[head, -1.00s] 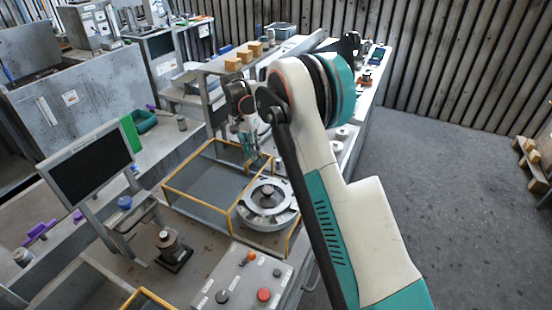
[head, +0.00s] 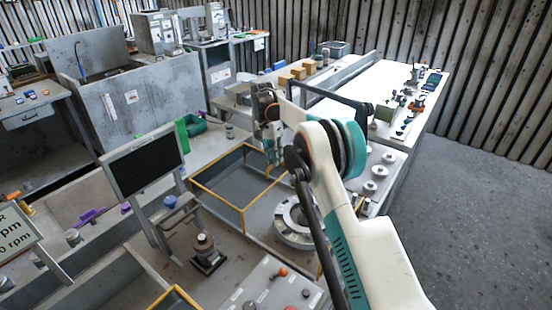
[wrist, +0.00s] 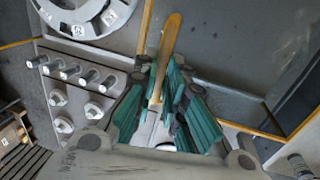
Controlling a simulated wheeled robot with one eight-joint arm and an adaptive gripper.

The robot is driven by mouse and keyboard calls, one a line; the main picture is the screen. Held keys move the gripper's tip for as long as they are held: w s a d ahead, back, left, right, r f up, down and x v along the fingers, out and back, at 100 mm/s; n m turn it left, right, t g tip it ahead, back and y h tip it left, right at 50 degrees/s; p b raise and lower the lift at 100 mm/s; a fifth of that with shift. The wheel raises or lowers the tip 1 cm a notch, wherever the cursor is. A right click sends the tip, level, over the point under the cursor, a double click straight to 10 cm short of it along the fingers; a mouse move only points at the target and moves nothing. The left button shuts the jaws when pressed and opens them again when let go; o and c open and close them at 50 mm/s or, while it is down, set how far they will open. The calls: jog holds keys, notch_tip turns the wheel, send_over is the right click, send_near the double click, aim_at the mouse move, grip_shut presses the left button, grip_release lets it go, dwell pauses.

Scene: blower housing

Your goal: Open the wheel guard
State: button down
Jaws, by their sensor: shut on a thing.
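The wheel guard (head: 242,211) looks like a yellow-edged frame with grey panels on the bench, beside the grey ring-shaped wheel (head: 288,222). My gripper (head: 271,164) is at the frame's far right corner. In the wrist view my gripper (wrist: 157,88) has its green-padded fingers shut on a yellow bar (wrist: 171,32), which sticks out past the fingertips. I cannot tell exactly how this bar joins the guard. The wheel (wrist: 85,15) also shows at the top left there. My arm hides part of the wheel in the head view.
A dark monitor (head: 146,165) stands left of the guard. A small motor-like piece (head: 206,250) and a button panel (head: 268,290) are nearer. Round metal pieces (head: 375,172) stand to the right of my arm. The floor at right is clear.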

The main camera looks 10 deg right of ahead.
jog(key=shift+w+a, duration=0.1)
jog(key=shift+a, duration=0.05)
jog(key=c, duration=1.9)
grip_release()
jog(key=shift+o, duration=1.2)
jog(key=shift+w+a+f, duration=0.1)
jog(key=shift+w+a, duration=0.05)
notch_tip(320, 180, up, 12)
jog(key=w+a, duration=0.1)
jog(key=shift+w+a, duration=0.2)
